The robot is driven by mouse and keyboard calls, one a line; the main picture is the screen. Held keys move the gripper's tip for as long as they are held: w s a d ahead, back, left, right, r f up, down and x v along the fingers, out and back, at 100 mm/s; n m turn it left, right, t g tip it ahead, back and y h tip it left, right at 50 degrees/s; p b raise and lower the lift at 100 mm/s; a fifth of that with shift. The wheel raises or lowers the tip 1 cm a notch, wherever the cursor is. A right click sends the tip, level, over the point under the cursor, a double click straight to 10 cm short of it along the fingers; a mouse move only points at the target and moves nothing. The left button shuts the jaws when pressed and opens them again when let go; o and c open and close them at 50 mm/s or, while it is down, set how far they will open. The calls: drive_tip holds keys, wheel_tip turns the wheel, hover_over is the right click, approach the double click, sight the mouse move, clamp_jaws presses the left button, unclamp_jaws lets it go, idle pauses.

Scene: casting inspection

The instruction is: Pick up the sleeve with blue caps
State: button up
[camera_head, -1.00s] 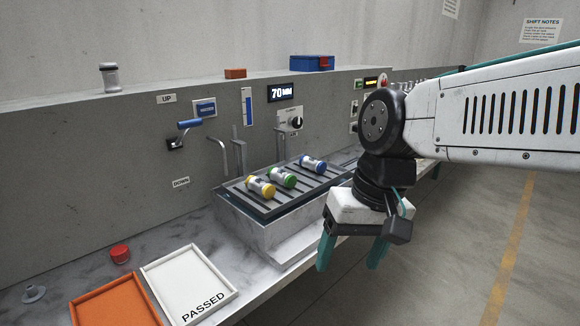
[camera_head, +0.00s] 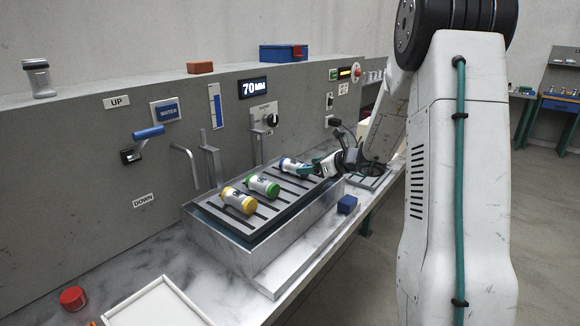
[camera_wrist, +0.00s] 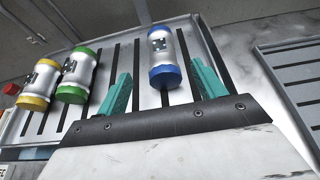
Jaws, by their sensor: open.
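The sleeve with blue caps (camera_head: 294,167) is a white-silver cylinder lying on the slatted rack, the rightmost of the three sleeves there. In the wrist view the blue-capped sleeve (camera_wrist: 164,55) lies ahead of and between the two teal fingers, its near blue cap close to the fingertip line. My gripper (camera_head: 312,168) is at the right end of the rack, beside this sleeve. In the wrist view my gripper (camera_wrist: 160,75) is open, and I cannot tell whether either finger touches the sleeve. Part of the sleeve is hidden by the gripper in the head view.
A green-capped sleeve (camera_head: 262,186) and a yellow-capped sleeve (camera_head: 239,201) lie on the same rack (camera_head: 222,222). A blue block (camera_head: 347,205) sits on the bench to the right. The wall with lever (camera_head: 148,134) and spouts rises behind. A white tray (camera_head: 150,305) is at the front.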

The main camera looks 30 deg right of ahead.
sight(294, 166)
drive_tip(key=x, duration=0.7)
drive_tip(key=shift+w, duration=0.4)
drive_tip(key=c, duration=1.3)
